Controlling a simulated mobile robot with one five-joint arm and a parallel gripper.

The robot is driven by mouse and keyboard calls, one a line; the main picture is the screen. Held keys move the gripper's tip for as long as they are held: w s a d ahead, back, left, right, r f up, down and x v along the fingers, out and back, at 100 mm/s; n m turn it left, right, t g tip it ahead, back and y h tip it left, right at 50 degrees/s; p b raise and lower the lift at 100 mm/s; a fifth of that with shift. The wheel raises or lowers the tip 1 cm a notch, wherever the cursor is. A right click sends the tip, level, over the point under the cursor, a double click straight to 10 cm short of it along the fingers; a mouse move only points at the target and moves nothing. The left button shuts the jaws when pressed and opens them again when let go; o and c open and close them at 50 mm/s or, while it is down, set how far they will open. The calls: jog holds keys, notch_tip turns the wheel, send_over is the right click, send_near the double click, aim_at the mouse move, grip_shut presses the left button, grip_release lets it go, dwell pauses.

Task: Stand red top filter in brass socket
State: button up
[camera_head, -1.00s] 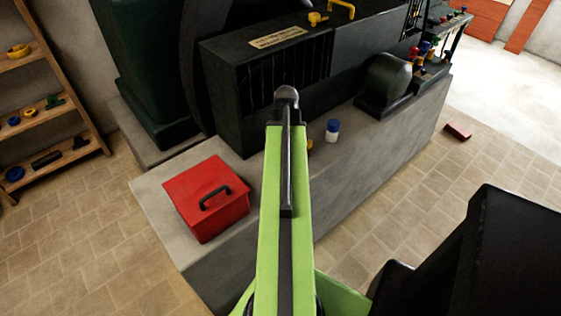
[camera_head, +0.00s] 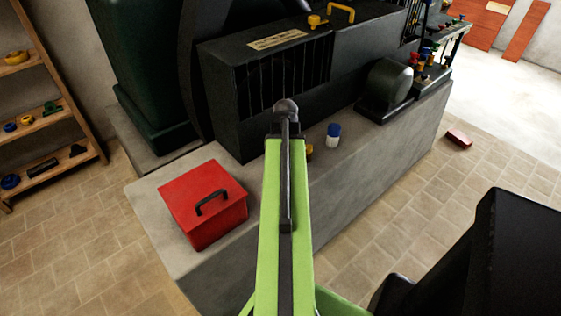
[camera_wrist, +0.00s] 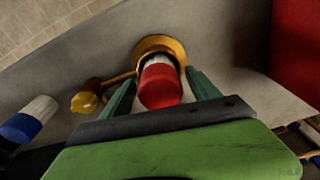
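In the wrist view, the red-topped filter (camera_wrist: 160,86) has a white lower part, which sits within the ring of the brass socket (camera_wrist: 176,45). How deep it sits is hidden by its red top. My gripper (camera_wrist: 161,76) has its two green fingers spread on either side of the filter, with a narrow gap showing at each side. In the head view my arm hides the filter, and only a bit of the brass socket (camera_head: 309,153) shows beside the arm.
A white-and-blue filter (camera_head: 333,135) stands on the grey plinth, right of the socket; the wrist view also shows it (camera_wrist: 28,120). A red box (camera_head: 205,204) with a black handle stands on the plinth at left. A dark machine housing (camera_head: 262,95) rises behind.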

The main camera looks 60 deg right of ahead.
jog(key=r+p, duration=0.4)
jog(key=s+r+p, duration=0.1)
jog(key=r+p, duration=0.7)
jog(key=shift+s+a+r, duration=0.1)
jog(key=shift+s+a, duration=0.05)
jog(key=shift+a, duration=0.15)
